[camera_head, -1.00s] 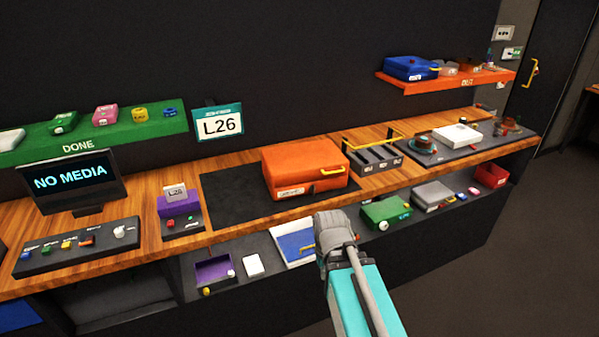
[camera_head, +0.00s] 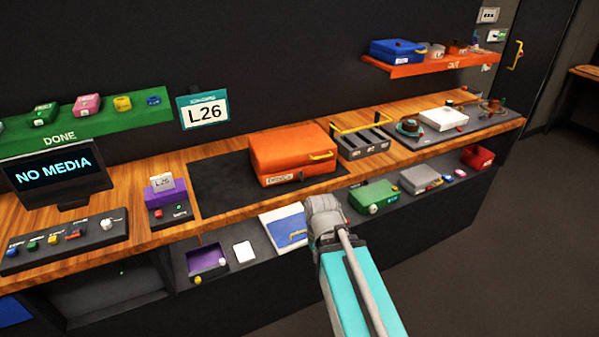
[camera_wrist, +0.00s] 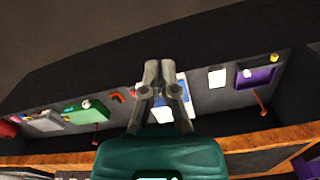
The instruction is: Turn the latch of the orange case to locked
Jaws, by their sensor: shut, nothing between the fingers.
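The orange case (camera_head: 285,152) sits closed on a dark mat (camera_head: 220,190) on the wooden counter in the head view. A yellow handle-like part (camera_head: 321,156) and a pale label show on its front side. Which way its latch is turned is too small to tell. My gripper shows in the wrist view (camera_wrist: 162,68) with its fingertips together and nothing between them. In the head view my arm's end is in front of the counter, below and right of the case and apart from it; the fingers are hidden there.
Below the counter, a shelf holds a blue-and-white case (camera_head: 284,228), a purple tray (camera_head: 207,260) and a green case (camera_head: 374,194). A dark rack (camera_head: 362,146) with a yellow bar stands right of the orange case. A control panel (camera_head: 65,243) lies at the left.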

